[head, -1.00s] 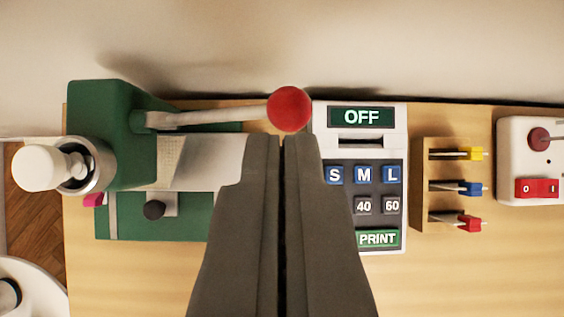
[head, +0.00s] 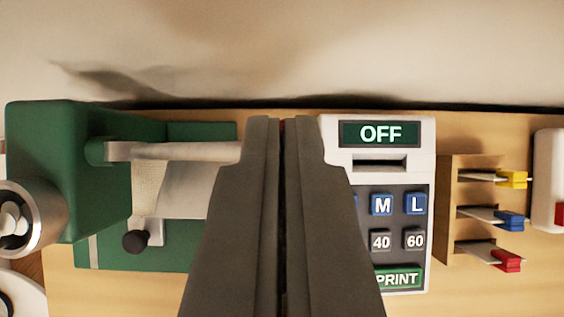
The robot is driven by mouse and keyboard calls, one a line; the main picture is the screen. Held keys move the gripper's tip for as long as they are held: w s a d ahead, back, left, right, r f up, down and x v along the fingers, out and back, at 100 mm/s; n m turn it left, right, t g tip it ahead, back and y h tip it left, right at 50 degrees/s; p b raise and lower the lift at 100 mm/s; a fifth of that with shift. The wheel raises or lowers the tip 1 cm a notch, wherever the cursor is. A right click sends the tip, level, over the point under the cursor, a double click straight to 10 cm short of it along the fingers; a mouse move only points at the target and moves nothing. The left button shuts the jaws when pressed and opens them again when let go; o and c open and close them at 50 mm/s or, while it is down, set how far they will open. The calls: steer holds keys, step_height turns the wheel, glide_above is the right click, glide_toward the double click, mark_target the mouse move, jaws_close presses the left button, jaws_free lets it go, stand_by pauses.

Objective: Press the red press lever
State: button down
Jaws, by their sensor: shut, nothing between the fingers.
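The press is a green machine (head: 55,160) at the left, with a grey lever arm (head: 175,151) reaching right from its side. The lever's red ball end is almost wholly hidden behind my gripper; only a sliver of red may show between the fingertips. My gripper (head: 282,122) is shut and empty, with its tips in front of where the lever arm ends. I cannot tell whether the tips touch the ball.
A white label printer (head: 426,150) reading OFF stands just right of my gripper. A pale wall (head: 300,50) lies behind the wooden table (head: 470,285).

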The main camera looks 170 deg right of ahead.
step_height(320, 180, down, 5)
steer(key=d+y, duration=0.2)
steer(key=d, duration=0.1)
steer(key=shift+s+f+m+t, duration=0.15)
steer(key=shift+s+m+t, duration=0.15)
steer(key=shift+s+m, duration=0.15)
